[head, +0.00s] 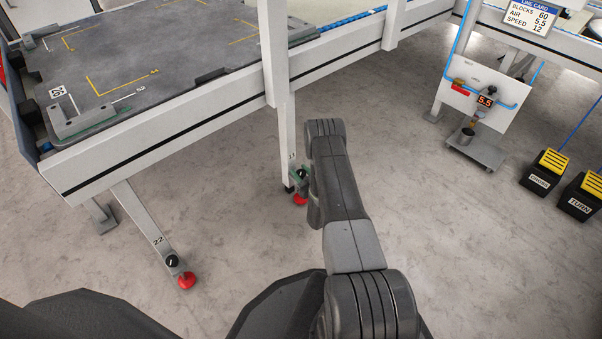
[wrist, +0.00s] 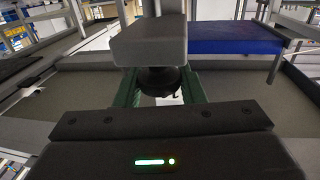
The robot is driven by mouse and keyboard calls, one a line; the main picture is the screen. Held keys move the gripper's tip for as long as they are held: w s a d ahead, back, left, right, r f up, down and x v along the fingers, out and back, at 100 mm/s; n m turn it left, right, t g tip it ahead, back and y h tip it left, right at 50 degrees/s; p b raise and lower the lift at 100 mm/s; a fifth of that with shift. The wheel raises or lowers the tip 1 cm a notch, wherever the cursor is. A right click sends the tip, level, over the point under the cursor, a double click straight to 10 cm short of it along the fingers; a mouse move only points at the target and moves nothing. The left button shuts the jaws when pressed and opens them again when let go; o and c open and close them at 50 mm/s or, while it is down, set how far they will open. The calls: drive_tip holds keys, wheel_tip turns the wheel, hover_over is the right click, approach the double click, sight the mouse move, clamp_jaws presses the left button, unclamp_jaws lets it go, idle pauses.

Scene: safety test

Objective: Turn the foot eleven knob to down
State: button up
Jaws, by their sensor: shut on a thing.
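The foot eleven knob (head: 302,174) is a small dark knob low on the white table leg marked 11, just above a red foot (head: 299,199). My gripper (head: 298,173) is at this knob, partly hidden behind my own arm in the head view. In the wrist view, the green fingers of my gripper (wrist: 160,88) stand on both sides of a dark round knob (wrist: 159,78) and are shut on it. Which way the knob points is too small and too covered to tell.
A second leg (head: 148,225) marked 22 has a similar black knob (head: 172,261) and a red foot (head: 186,281). The grey table (head: 130,125) hangs over the legs. Black and yellow pedals (head: 546,172) and a white panel (head: 485,105) stand at the right. Open floor lies between.

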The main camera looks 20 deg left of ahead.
drive_tip(key=shift+t, duration=0.3)
drive_tip(key=m+t+h, duration=0.5)
drive_tip(key=shift+s+a, duration=0.1)
drive_tip(key=shift+a, duration=0.05)
drive_tip(key=m+t+h, duration=0.1)
drive_tip(key=m+h, duration=0.1)
drive_tip(key=h, duration=0.2)
drive_tip(key=m+t+h, duration=0.2)
drive_tip(key=m+h, duration=0.1)
drive_tip(key=h, duration=0.1)
drive_tip(key=shift+m, duration=0.3)
drive_tip(key=m+h, duration=0.2)
drive_tip(key=h, duration=0.2)
drive_tip(key=m+g+h, duration=0.1)
drive_tip(key=m+h, duration=0.2)
drive_tip(key=h, duration=0.1)
drive_tip(key=shift+h, duration=0.4)
drive_tip(key=m+g+h, duration=0.2)
drive_tip(key=h, duration=0.1)
drive_tip(key=m+g+h, duration=0.1)
drive_tip(key=m+h, duration=0.2)
drive_tip(key=shift+g, duration=0.4)
drive_tip(key=shift+h, duration=0.3)
drive_tip(key=o, duration=1)
drive_tip(key=shift+c, duration=0.2)
